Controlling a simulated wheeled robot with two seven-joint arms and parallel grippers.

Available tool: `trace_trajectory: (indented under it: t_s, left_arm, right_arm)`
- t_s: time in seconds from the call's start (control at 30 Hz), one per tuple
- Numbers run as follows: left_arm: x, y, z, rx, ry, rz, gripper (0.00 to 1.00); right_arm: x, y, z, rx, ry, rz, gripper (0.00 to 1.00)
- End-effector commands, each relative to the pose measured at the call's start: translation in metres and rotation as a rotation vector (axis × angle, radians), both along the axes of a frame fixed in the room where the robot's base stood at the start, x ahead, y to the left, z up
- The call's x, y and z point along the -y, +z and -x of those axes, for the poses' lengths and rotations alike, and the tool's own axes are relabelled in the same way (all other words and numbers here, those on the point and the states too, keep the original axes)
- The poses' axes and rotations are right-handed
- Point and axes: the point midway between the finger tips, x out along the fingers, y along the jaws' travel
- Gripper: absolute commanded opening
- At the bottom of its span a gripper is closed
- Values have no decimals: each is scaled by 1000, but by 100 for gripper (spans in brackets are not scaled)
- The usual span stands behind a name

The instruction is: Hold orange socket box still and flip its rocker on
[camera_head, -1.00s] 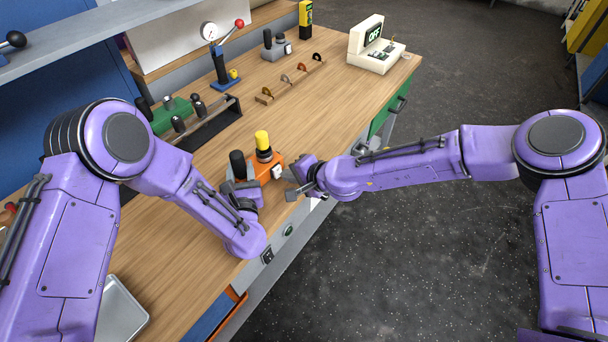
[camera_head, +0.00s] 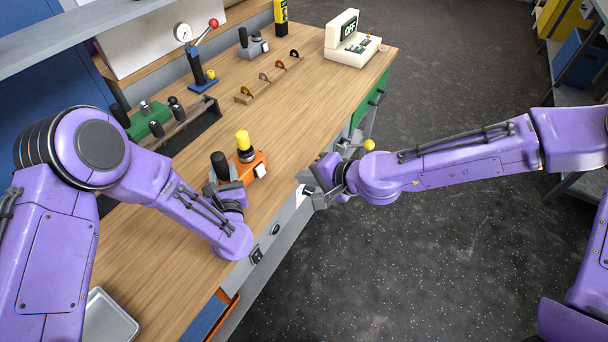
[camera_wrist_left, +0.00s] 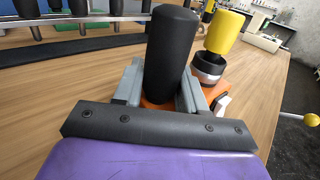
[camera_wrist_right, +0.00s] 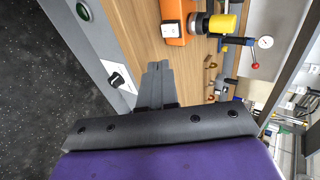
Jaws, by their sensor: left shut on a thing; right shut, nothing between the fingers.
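The orange socket box (camera_head: 246,168) stands on the bench near its front edge, with a black upright handle (camera_head: 221,166) and a yellow plug (camera_head: 243,141) in a black collar. My left gripper (camera_head: 222,184) is shut on the black handle; in the left wrist view its grey fingers flank the handle (camera_wrist_left: 170,55). The white rocker plate (camera_head: 261,170) is on the box's side; it also shows in the right wrist view (camera_wrist_right: 171,30). Which way the rocker is tipped is too small to tell. My right gripper (camera_wrist_right: 158,70) is shut and empty, apart from the box, by the bench's front edge.
A gauge with a red-tipped lever (camera_head: 200,72), a wooden rail with hooks (camera_head: 268,80) and a white device reading OFF (camera_head: 352,48) stand further back. A green fixture (camera_head: 150,122) is left of the box. A yellow ball knob (camera_head: 369,145) shows behind my right wrist.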

Motion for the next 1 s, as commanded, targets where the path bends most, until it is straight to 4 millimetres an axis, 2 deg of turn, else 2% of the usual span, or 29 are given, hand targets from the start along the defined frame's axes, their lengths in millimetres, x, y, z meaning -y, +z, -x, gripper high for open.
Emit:
trace_trajectory:
  t_s: [0.1,0.33,0.47,0.9,1.0]
  left_arm:
    - [0,0,0,1,1,0,0]
    - [0,0,0,1,0,0,0]
    - [0,0,0,1,0,0,0]
    - [0,0,0,1,0,1,0]
    - [0,0,0,1,0,1,0]
  right_arm:
    - [4,-14,2,-4,-2,-1,0]
    - [4,-14,1,-1,1,0,0]
    - [-3,-21,-5,-2,1,3,0]
    - [-61,-75,-53,-3,2,2,0]
    - [-74,-75,-65,0,1,0,0]
